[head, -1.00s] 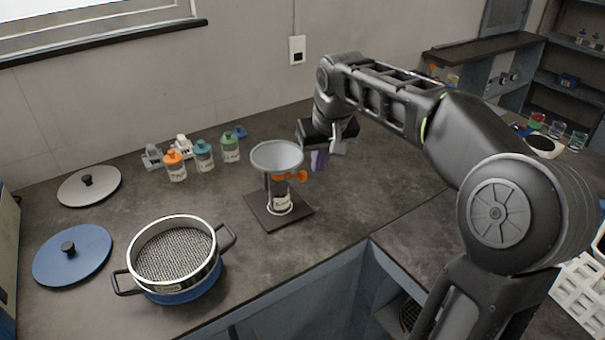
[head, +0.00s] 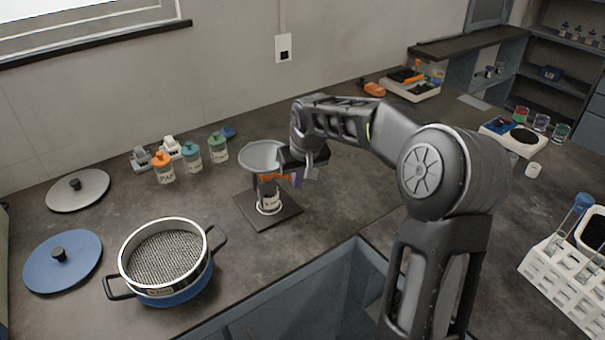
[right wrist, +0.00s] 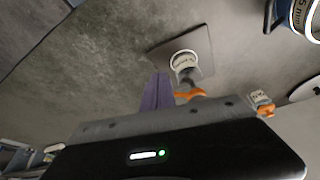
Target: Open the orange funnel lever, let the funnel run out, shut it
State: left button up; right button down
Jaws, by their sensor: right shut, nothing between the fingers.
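The grey funnel (head: 262,155) stands over a labelled jar (head: 268,203) on a dark square base plate (head: 285,215) on the bench. My right gripper (head: 297,180) is shut and empty, just right of the lever. In the right wrist view its purple fingers (right wrist: 157,92) are beside the orange lever (right wrist: 190,94); I cannot tell whether they touch. My wrist partly covers the funnel's right side in the head view. My left gripper is not in view.
A sieve (head: 165,260) on a blue pan stands front left, with a blue lid (head: 62,265) and a grey lid (head: 80,192) beside it. Several capped bottles (head: 191,158) stand behind, left of the funnel. A white tube rack (head: 575,262) is at right. The bench right of the base plate is clear.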

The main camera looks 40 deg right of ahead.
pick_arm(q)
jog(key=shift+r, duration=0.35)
pick_arm(e)
jog(key=shift+w+d, duration=0.3)
jog(key=shift+w, duration=0.65)
pick_arm(q)
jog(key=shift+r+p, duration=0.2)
jog(key=shift+p, duration=0.15)
pick_arm(e)
jog(key=shift+d, duration=0.15)
